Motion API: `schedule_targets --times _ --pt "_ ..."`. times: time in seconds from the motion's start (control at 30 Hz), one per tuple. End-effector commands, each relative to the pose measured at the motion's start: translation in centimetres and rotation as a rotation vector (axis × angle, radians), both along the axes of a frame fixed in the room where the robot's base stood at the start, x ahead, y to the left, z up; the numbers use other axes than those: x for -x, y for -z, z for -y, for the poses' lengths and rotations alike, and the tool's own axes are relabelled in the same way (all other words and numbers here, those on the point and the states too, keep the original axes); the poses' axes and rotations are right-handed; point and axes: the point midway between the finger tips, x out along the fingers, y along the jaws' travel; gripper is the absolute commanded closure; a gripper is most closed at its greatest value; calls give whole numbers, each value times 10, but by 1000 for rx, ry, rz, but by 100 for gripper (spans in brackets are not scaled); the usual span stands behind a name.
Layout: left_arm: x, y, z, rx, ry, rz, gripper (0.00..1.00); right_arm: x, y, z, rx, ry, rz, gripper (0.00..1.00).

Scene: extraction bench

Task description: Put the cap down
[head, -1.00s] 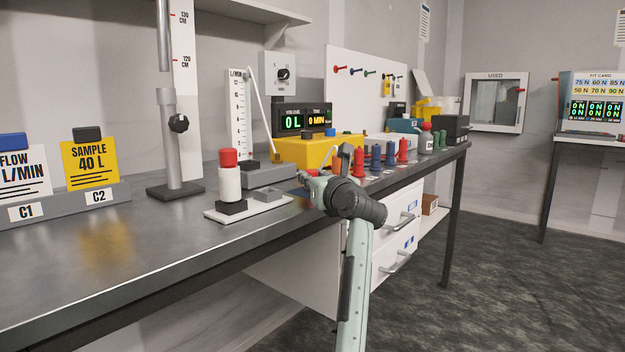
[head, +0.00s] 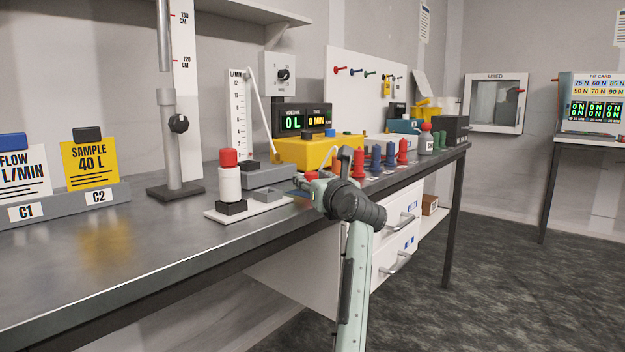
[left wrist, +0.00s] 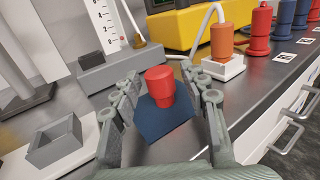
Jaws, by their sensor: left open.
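The red cap (left wrist: 160,88), a short tapered piece with a flat top, stands upright between my left fingers in the left wrist view. It appears to rest on a dark blue pad (left wrist: 164,124) on the bench; its base contact is hard to make out. My left gripper (left wrist: 160,80) is open around the cap, with a gap on each side. In the head view my left gripper (head: 304,186) is over the bench's front edge, and only a bit of the cap (head: 311,175) shows. My right gripper is not in view.
A white base plate (head: 248,210) carries a red-topped white cylinder (head: 229,176) and an empty grey socket (left wrist: 55,145), left of the gripper. An orange cylinder (left wrist: 222,42) in a white holder stands just beyond. Red and blue pieces line the bench (head: 110,240), whose front left is clear.

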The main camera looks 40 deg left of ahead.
Motion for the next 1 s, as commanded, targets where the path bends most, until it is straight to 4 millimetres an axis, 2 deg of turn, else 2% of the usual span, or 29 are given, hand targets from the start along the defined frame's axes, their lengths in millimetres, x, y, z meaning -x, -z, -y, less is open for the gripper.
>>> schedule_targets --times 0.07,0.17,0.4,0.6,0.77,1.0 --pt "0 -3 0 -1 0 1 56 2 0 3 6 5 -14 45" --pt "7 -2 12 0 2 1 56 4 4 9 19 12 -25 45" --pt "39 -1 55 3 3 1 56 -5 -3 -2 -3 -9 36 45" --pt "59 -1 84 2 3 -1 56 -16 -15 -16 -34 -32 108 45" --pt "68 -1 96 0 1 0 56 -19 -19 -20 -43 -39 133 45" --pt "70 -2 98 -1 -1 -1 56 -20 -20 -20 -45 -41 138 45"
